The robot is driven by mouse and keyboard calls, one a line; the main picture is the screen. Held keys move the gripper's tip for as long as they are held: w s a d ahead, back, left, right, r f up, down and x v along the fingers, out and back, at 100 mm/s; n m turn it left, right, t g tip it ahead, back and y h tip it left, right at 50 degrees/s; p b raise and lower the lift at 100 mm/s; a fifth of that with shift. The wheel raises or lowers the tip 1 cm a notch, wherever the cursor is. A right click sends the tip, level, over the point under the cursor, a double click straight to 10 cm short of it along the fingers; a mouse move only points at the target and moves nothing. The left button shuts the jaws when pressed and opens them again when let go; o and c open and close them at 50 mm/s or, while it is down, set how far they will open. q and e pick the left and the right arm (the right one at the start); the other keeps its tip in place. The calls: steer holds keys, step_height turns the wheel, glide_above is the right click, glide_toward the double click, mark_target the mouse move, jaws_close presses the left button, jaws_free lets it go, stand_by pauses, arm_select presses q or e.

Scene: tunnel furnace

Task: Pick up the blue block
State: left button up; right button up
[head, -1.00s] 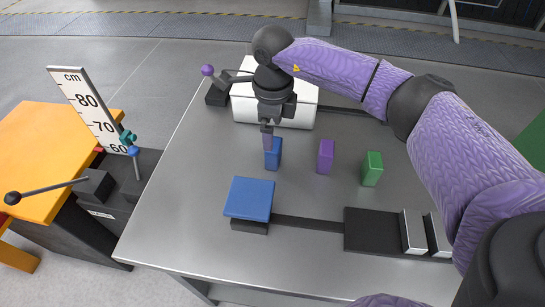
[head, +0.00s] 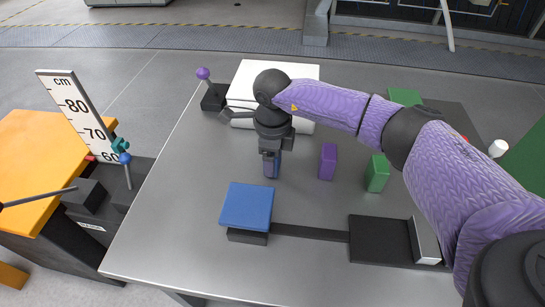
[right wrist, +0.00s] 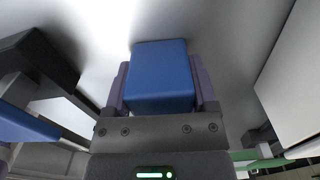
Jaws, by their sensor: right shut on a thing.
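The blue block (head: 277,164) is upright at the table, mostly hidden by my right gripper (head: 270,166) in the head view. In the right wrist view the blue block (right wrist: 160,76) sits between the two purple-grey fingers of my right gripper (right wrist: 160,92), which are shut on its sides. I cannot tell whether the block is still touching the table. My left gripper is not in view.
A purple block (head: 327,162) and a green block (head: 377,173) stand to the right on the grey table (head: 180,225). A white box (head: 290,75) and a purple-knobbed lever (head: 204,74) are behind.

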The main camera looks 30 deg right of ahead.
steer(key=shift+c, duration=0.5)
steer(key=shift+r, duration=0.1)
